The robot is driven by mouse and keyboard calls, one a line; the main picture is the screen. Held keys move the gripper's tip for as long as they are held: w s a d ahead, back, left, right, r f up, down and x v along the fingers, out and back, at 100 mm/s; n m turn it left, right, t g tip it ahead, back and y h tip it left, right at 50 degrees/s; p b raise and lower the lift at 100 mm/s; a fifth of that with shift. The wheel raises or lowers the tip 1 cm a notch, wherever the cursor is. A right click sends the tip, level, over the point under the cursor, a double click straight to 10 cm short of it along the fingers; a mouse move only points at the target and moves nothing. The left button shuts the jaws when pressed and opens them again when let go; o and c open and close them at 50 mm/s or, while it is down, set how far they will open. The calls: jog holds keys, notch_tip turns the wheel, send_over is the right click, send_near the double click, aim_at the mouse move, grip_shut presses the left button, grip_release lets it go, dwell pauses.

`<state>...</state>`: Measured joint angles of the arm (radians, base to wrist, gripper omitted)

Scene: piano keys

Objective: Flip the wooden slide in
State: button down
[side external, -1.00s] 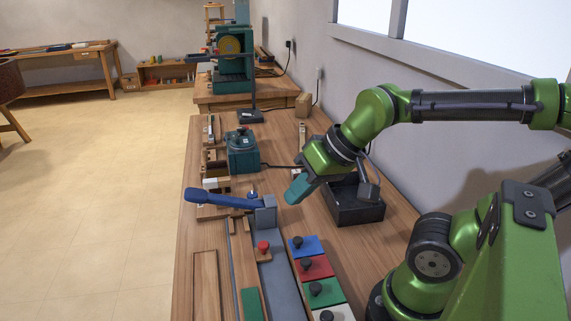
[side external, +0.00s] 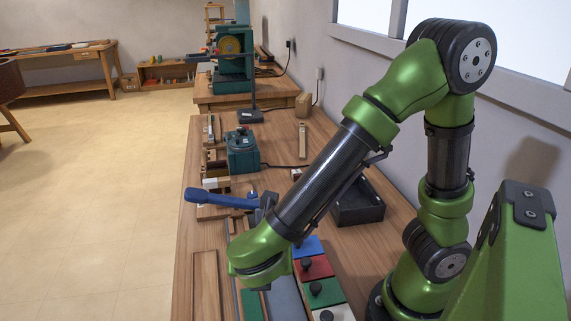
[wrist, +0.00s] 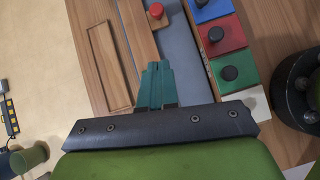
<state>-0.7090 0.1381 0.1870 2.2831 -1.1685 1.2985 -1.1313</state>
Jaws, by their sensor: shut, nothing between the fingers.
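A narrow wooden strip (wrist: 139,33) lies beside a long grey channel (wrist: 181,45) in the wrist view. A red knob (wrist: 156,10) stands by the strip's far end. Left of it is a shallow rectangular wooden frame (wrist: 107,65), also in the side view (side external: 206,285). I cannot tell for sure which wooden piece is the slide. My gripper (wrist: 157,66) is shut and empty, its teal fingertips over the near part of the strip and channel. Contact cannot be told. In the side view my arm hides the fingers and the red knob.
Blue (wrist: 212,8), red (wrist: 222,36) and green (wrist: 233,74) knobbed blocks stand right of the channel. A blue-handled lever (side external: 220,200) lies across its far end. A black open box (side external: 358,205) and a teal machine (side external: 242,152) stand farther back.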

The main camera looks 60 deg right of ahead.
jog(key=x, duration=1)
jog(key=shift+s+d+r, duration=0.1)
jog(key=shift+s, duration=0.05)
jog(key=shift+w+d+f, duration=0.3)
jog(key=shift+w+d, duration=0.45)
jog(key=shift+d, duration=0.25)
jog(key=shift+w+d+f, duration=0.1)
jog(key=shift+w+d, duration=0.4)
jog(key=shift+d, duration=0.1)
